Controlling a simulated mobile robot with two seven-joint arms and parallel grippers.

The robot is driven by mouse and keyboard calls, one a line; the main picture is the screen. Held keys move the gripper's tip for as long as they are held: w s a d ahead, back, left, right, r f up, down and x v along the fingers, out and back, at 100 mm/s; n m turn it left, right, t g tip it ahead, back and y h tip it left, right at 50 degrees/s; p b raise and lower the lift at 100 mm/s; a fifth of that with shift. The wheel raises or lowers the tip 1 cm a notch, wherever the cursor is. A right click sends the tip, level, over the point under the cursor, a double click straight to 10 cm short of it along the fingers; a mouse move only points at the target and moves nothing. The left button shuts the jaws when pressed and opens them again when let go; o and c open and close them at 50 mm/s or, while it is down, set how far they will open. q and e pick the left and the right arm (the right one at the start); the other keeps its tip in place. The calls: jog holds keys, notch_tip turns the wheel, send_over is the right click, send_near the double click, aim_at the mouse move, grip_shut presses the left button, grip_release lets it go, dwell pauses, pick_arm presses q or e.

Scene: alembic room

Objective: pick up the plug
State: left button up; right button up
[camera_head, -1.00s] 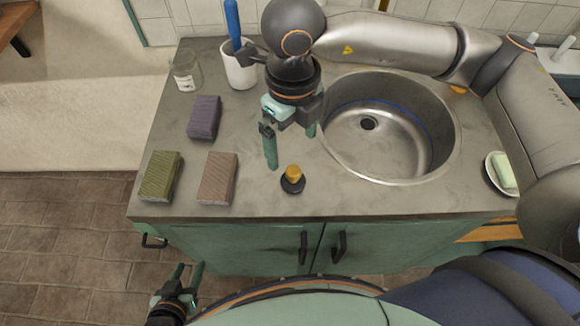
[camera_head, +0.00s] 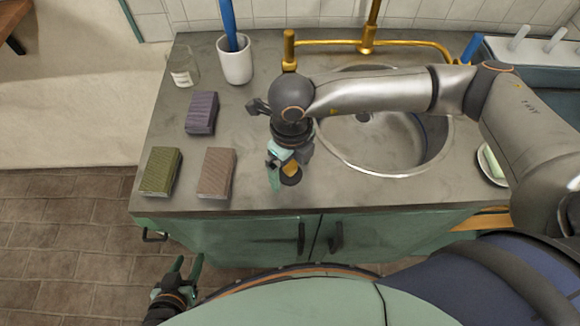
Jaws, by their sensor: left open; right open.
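The plug (camera_head: 291,179) is a small dark disc with a yellow-orange knob, standing on the grey counter left of the sink. My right gripper (camera_head: 285,178) has come down over it from above. Its green fingers are open, one to the left of the knob; the other finger is mostly hidden behind the plug and the hand. I cannot tell whether a finger touches the knob. My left gripper (camera_head: 187,268) is open and empty, low in front of the cabinet.
A round steel sink (camera_head: 380,170) lies right of the plug, with a brass tap (camera_head: 367,42) behind. Purple (camera_head: 202,112), green (camera_head: 160,171) and brown (camera_head: 217,172) sponges lie to the left. A white cup (camera_head: 235,62) with a blue-handled tool and a glass jar (camera_head: 182,68) stand behind.

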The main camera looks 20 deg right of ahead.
jog(key=c, duration=1.5)
